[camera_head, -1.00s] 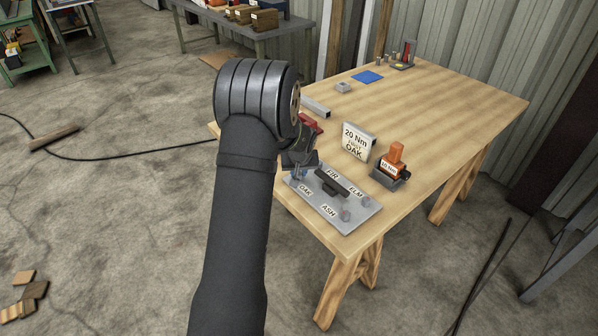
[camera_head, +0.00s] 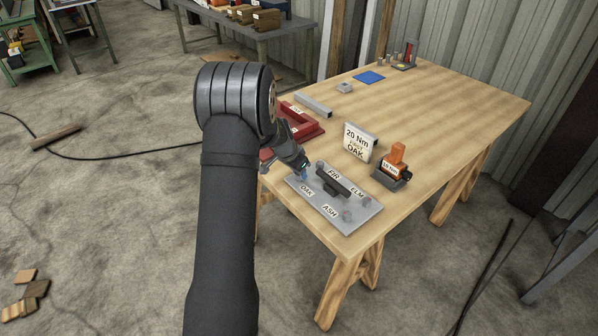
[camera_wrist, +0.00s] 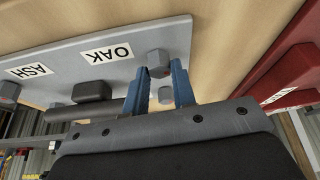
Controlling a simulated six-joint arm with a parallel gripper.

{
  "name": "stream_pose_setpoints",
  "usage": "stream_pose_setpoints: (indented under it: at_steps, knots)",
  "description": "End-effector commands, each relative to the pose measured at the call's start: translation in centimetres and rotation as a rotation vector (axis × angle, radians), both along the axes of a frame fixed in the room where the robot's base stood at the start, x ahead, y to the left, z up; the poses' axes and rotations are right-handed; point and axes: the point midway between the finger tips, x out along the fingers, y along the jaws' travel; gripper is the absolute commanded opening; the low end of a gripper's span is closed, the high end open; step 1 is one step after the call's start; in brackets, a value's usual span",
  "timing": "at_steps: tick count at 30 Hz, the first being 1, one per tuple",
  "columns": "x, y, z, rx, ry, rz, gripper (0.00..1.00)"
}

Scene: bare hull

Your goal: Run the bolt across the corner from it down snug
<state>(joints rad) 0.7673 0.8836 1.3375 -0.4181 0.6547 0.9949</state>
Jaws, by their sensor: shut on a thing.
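The grey plate (camera_head: 338,220) lies on the bench near its front left corner, with labels OAK, FIR, ELM and ASH. My gripper (camera_head: 303,176) is at the OAK corner. The ASH bolt (camera_head: 346,216) and ELM bolt (camera_head: 367,202) stand at the front and right corners. The ASH bolt also shows in the wrist view (camera_wrist: 9,92). The FIR corner is partly hidden by my gripper. A black handle-like block (camera_head: 332,183) sits mid-plate.
A sign (camera_head: 359,141) reading "20 Nm first OAK" stands behind the plate. An orange tool (camera_head: 397,156) sits in a dark holder to the right. A red tray (camera_head: 311,124), a grey bar (camera_head: 313,105) and a blue square (camera_head: 369,77) lie farther back. The bench's right side is clear.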

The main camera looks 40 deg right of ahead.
Motion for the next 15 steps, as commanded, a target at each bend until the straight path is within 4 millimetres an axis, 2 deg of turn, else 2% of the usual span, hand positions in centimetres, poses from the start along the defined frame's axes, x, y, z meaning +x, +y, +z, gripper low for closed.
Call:
stream_pose_setpoints:
  at_steps: [15]
  knots:
    - [0.33,0.04,-0.15,0.002,0.002,-0.493,0.01]
